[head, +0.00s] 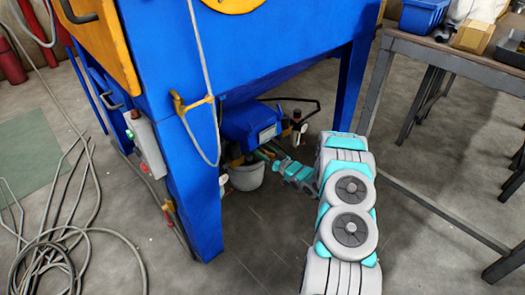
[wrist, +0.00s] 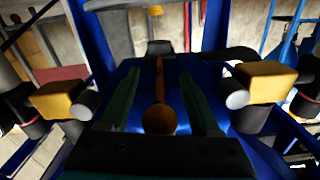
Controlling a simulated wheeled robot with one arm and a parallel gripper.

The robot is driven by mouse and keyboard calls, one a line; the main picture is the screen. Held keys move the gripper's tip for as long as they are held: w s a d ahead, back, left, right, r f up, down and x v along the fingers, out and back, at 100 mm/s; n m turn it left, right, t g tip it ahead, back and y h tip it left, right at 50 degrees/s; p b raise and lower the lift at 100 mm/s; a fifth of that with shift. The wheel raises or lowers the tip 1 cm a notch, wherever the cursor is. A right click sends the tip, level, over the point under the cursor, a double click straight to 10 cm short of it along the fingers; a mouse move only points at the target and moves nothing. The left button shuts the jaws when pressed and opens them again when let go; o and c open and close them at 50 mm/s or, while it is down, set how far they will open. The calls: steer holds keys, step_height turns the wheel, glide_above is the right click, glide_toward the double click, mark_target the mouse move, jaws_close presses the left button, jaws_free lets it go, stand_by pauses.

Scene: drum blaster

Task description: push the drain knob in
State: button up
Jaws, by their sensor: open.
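In the wrist view, a round orange-brown knob (wrist: 159,119) with a narrow stem of similar colour shows in front of a blue housing (wrist: 175,75). I take it to be the drain knob. My gripper (wrist: 160,85) is open, with one dark green finger on each side of the knob and stem. I cannot tell whether anything touches the knob, or how deep it sits. In the head view, my gripper (head: 264,153) reaches low under the blue cabinet (head: 260,60), beside the blue housing (head: 252,122). The knob cannot be made out there.
Yellow blocks with grey round ends stand left (wrist: 58,99) and right (wrist: 265,82) of my fingers. A blue cabinet leg (head: 195,205) stands left, a workbench (head: 455,62) right. Hoses (head: 60,245) lie on the left floor.

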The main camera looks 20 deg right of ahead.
steer(key=v, duration=0.7)
steer(key=shift+s, duration=0.4)
steer(key=shift+d, duration=0.15)
